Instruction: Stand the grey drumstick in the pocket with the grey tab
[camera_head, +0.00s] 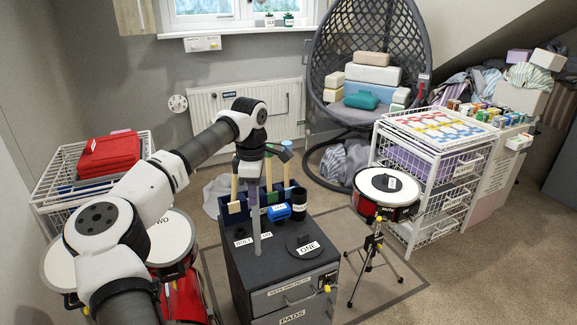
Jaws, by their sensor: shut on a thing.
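My gripper (252,178) points down above the dark cabinet and is shut on the grey drumstick (256,228). The drumstick hangs nearly upright, in front of the navy pocket holder (236,212). Its lower end is close to the cabinet top; I cannot tell whether it touches. Several sticks stand in the holder, including a pale wooden one (234,187) at the left. The grey tab cannot be made out; the drumstick and gripper partly cover the holder.
The cabinet top (275,258) also bears a blue object (279,212), a black cup (298,204) and a black disc (304,243). A red drum (387,190) stands right. Another drum (168,238) stands left, near my arm. A white wire rack (430,180) is farther right.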

